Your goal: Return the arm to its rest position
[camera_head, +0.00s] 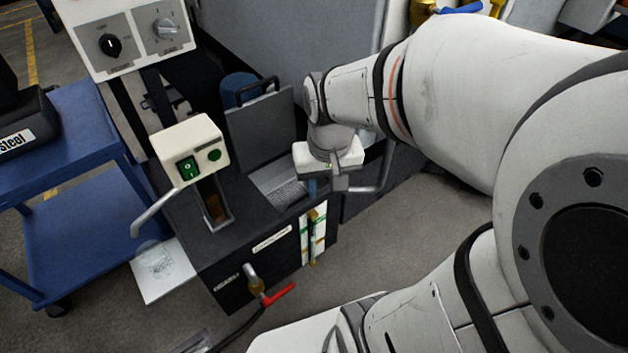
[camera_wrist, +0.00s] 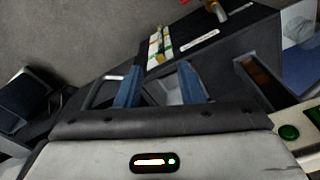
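My arm reaches in from the right in the head view and bends down at the wrist. My gripper (camera_head: 338,182) hangs over the right edge of a dark box-shaped unit (camera_head: 240,240), in front of its raised grey lid. In the wrist view the two blue fingers of my gripper (camera_wrist: 160,76) stand apart with nothing between them. The fingertips are mostly hidden in the head view. No held object shows.
A white switch box (camera_head: 190,150) with a green switch and a metal handle rises from the unit. A red-handled valve (camera_head: 278,294) sticks out in front. A control panel (camera_head: 130,35) stands behind. A blue cart (camera_head: 75,215) is at left. Bare floor (camera_head: 415,230) lies right.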

